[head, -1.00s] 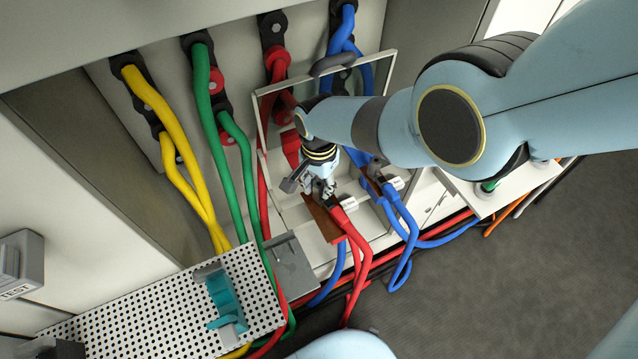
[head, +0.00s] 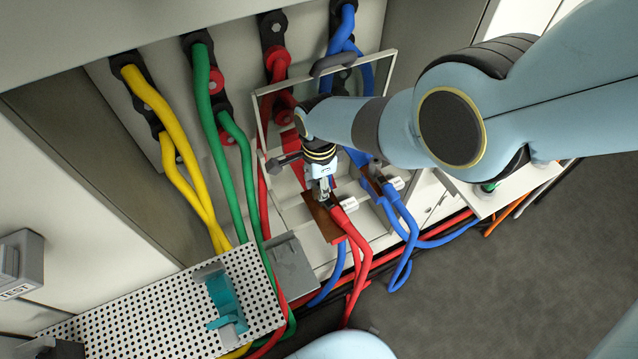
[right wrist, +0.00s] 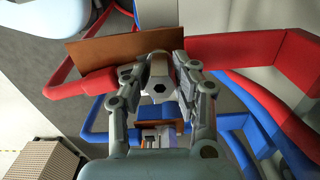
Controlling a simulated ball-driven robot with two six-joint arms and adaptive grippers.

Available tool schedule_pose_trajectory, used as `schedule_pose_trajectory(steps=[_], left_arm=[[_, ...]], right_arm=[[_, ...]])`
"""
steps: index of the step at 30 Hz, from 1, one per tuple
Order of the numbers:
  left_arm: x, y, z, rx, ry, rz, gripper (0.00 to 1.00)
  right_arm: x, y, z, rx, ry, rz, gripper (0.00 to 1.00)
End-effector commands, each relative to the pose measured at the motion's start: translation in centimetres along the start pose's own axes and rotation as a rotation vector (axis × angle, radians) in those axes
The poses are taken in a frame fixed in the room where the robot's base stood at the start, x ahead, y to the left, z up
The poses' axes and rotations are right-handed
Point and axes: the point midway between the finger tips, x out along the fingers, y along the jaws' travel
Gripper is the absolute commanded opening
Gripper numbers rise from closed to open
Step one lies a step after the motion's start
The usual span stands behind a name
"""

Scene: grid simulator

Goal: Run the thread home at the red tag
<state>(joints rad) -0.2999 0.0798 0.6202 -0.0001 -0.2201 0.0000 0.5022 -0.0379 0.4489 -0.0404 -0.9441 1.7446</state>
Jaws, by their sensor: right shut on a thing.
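My right gripper (head: 323,196) is down at this red joint. In the right wrist view its fingers (right wrist: 158,88) are shut around a grey bolt head with a hexagonal socket (right wrist: 158,90). The bolt's thread is hidden below the head. My left gripper is not in view.
Blue cables (head: 399,228) and their lug stand just right of the red joint. Yellow (head: 180,150) and green (head: 217,140) cables hang at left. A perforated tray (head: 130,325) with a teal part (head: 222,293) is lower left.

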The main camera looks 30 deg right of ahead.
Motion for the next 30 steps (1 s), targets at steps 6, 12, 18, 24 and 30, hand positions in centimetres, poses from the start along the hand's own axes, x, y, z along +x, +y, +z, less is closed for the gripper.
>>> schedule_pose_trajectory(steps=[6, 12, 18, 24, 30], left_arm=[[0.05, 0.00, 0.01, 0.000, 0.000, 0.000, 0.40], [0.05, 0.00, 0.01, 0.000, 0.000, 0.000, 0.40], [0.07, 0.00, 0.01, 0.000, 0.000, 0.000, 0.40], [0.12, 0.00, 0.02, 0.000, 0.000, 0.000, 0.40], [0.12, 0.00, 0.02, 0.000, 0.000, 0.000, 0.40]], right_arm=[[0.05, 0.11, 0.35, 0.282, -0.005, 0.003, 0.00], [0.04, 0.10, 0.35, 0.315, -0.005, 0.003, 0.00], [0.05, 0.10, 0.35, 0.371, -0.005, 0.003, 0.00], [0.08, 0.09, 0.34, 0.667, -0.005, 0.003, 0.00], [0.07, 0.09, 0.34, 0.767, -0.004, 0.003, 0.00]])
